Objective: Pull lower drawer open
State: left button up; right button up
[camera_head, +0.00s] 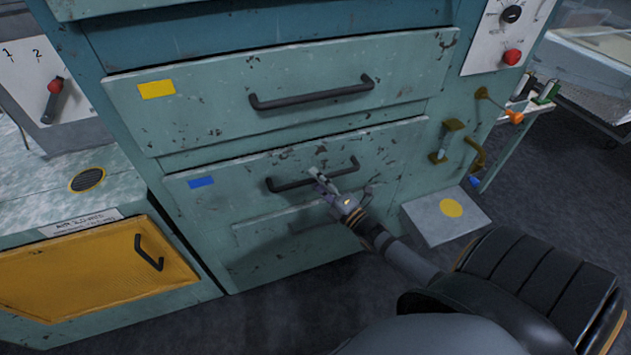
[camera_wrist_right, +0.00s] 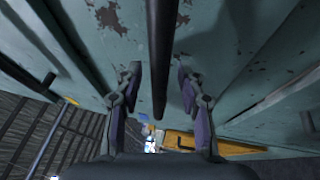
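The lower drawer (camera_head: 230,190) is a worn teal front with a blue label (camera_head: 201,182) and a dark bar handle (camera_head: 285,186). It looks nearly flush with the cabinet. My right gripper (camera_head: 320,177) is at the right half of this handle. In the right wrist view the handle (camera_wrist_right: 161,60) runs between the two fingers of my right gripper (camera_wrist_right: 158,85). The fingers are open, with a gap on each side of the bar. Whether the fingertips touch the drawer front is unclear. My left gripper is not in view.
An upper drawer (camera_head: 215,100) with a yellow label and its own handle is above. A yellow door (camera_head: 90,270) stands at lower left. A grey box with a yellow dot (camera_head: 451,208) and brass fittings (camera_head: 447,140) are to the right. Dark floor lies in front.

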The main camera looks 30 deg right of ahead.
jog(key=shift+w, duration=0.25)
grip_shut()
dwell(0.3)
